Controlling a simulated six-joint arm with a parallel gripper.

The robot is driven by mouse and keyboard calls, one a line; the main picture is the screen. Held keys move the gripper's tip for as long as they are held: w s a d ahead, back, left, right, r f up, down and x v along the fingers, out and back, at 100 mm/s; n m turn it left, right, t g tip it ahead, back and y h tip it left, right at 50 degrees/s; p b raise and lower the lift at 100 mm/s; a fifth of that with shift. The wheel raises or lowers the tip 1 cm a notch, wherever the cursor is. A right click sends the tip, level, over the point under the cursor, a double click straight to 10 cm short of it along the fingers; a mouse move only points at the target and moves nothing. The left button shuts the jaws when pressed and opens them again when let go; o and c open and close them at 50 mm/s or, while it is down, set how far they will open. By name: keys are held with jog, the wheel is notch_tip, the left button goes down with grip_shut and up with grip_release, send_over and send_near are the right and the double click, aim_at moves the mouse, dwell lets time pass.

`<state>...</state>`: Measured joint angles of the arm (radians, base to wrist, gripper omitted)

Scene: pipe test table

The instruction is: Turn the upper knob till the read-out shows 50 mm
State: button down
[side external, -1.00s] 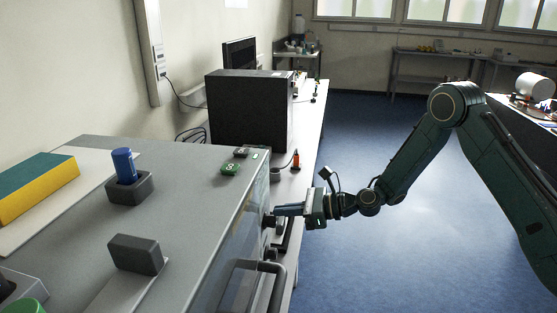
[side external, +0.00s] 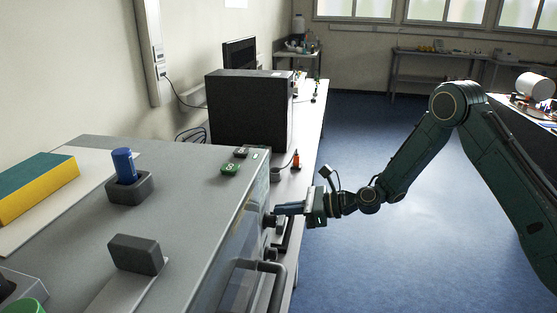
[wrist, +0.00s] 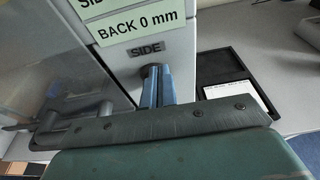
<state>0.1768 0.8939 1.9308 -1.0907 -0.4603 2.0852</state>
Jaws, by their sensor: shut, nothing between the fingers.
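The upper knob (side external: 269,220) is dark and sits on the front face of the grey cabinet; a lower dark knob (side external: 270,254) is below it. My gripper (side external: 279,210) points left at the upper knob, its fingers shut with nothing between them. In the wrist view the blue fingers (wrist: 158,84) point at a dark knob (wrist: 151,70) under a plate reading SIDE (wrist: 146,50). I cannot tell whether they touch it. The pale green read-out (wrist: 140,25) shows BACK 0 mm; the line above it is cut off.
A bar handle (side external: 278,290) sticks out low on the cabinet front, below my gripper. On the cabinet top (side external: 190,235) stand a blue peg (side external: 122,163) in a dark block and a yellow-green block (side external: 38,187). A black box (side external: 248,112) stands behind. The floor at right is clear.

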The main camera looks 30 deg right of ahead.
jog(key=shift+d+r, duration=0.1)
jog(key=shift+r, duration=0.1)
jog(key=shift+s+d, duration=2.05)
jog(key=shift+d, duration=0.05)
jog(key=s, duration=0.1)
jog(key=s+a, duration=0.1)
jog(key=shift+s+a+f, duration=0.1)
jog(key=shift+s+a, duration=0.1)
jog(key=shift+s, duration=0.1)
jog(key=shift+w+a, duration=2.45)
jog(key=shift+d+f, duration=0.1)
jog(key=shift+f, duration=0.15)
